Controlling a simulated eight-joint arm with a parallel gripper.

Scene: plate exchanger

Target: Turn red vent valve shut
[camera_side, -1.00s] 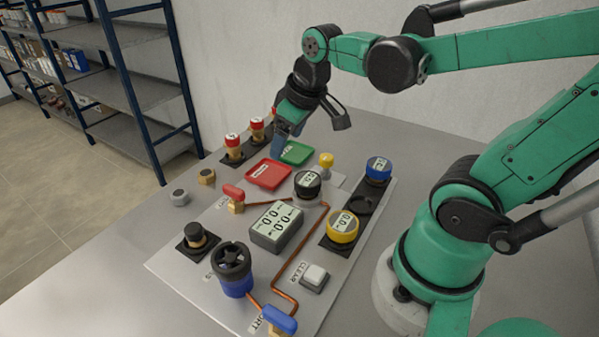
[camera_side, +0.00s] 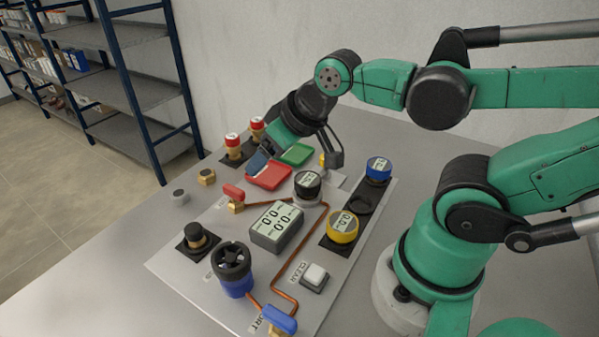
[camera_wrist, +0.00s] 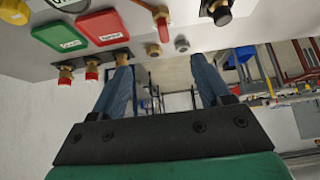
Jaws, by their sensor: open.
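The red vent valve (camera_side: 233,193) is a red lever on a brass body, at the left end of a copper pipe on the grey panel. In the side view its lever slants from upper left to lower right. The valve also shows at the top of the wrist view (camera_wrist: 163,28), beyond and between my fingers. My gripper (camera_side: 258,162) is above and behind the valve, over the left edge of the red tray, apart from the valve. In the wrist view my gripper (camera_wrist: 160,68) has its two blue fingers wide apart with nothing between them.
Red-capped fittings (camera_side: 232,146) stand behind the valve, close to my fingers. The red tray (camera_side: 270,177) and green tray (camera_side: 296,154) lie to the right. A brass nut (camera_side: 206,177) and grey nut (camera_side: 180,197) lie left. The display box (camera_side: 276,227) stands in front.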

